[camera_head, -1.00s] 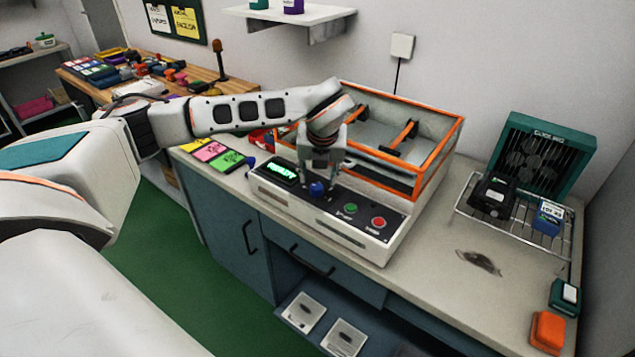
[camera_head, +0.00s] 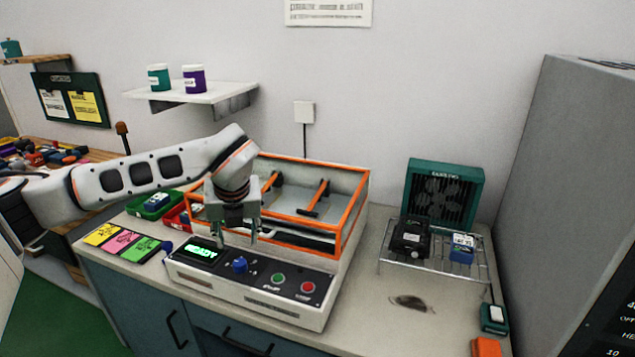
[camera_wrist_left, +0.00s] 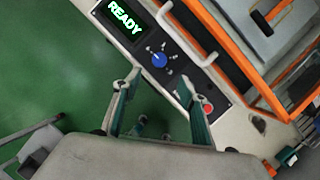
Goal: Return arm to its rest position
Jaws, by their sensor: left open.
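My left arm comes in from the left in the head view, and its gripper (camera_head: 237,238) hangs pointing down over the front panel of the white machine (camera_head: 305,318). The gripper is open and empty, just above and beside the blue knob (camera_head: 239,264). In the left wrist view the two fingers of the gripper (camera_wrist_left: 158,108) stand apart with green floor between them. The blue knob (camera_wrist_left: 159,60) shows beyond the fingers, apart from them. The machine's display (camera_head: 201,250) reads READY. My right gripper is not in view.
The machine has an orange-framed clear cover (camera_head: 352,217), a green button (camera_head: 278,279) and a red button (camera_head: 308,287). A wire rack (camera_head: 440,266) with a black and a blue unit stands right, before a green fan (camera_head: 445,190). Coloured cards (camera_head: 122,241) lie left. A wall shelf (camera_head: 200,95) hangs above.

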